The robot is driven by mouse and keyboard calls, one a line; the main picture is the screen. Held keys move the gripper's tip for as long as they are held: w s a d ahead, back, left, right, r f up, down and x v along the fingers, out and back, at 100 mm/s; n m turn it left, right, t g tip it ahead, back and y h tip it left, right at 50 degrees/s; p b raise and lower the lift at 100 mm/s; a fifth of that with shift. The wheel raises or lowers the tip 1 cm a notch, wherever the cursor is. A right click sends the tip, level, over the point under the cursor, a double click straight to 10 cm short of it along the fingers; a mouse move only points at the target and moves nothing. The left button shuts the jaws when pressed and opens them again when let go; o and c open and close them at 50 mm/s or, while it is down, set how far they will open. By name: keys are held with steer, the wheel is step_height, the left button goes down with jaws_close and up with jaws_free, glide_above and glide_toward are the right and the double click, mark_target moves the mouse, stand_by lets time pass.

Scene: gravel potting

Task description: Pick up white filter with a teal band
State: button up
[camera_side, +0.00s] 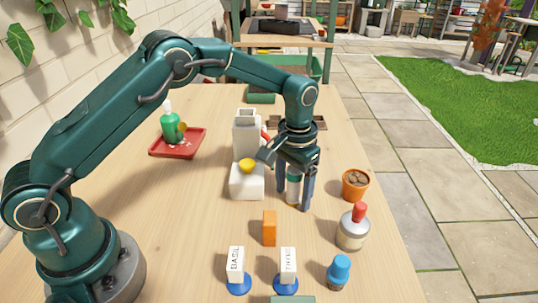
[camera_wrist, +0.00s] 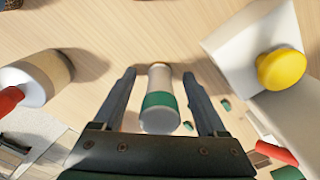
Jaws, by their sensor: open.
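The white filter with a teal band (camera_wrist: 159,82) stands on the table between the two fingers of my gripper (camera_wrist: 160,74) in the wrist view. A gap shows on each side of it, so the fingers look apart from it. In the side view the filter (camera_side: 293,188) is partly hidden by my gripper (camera_side: 293,201), which points down around it. My gripper is open and holds nothing.
A white block (camera_side: 246,181) with a yellow knob (camera_side: 247,164) stands close to the left. A plant pot (camera_side: 355,184) and a red-capped bottle (camera_side: 353,229) stand to the right. An orange block (camera_side: 269,228) is in front. A red tray (camera_side: 166,145) lies farther left.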

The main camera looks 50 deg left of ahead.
jaws_close()
steer(key=shift+r, duration=0.15)
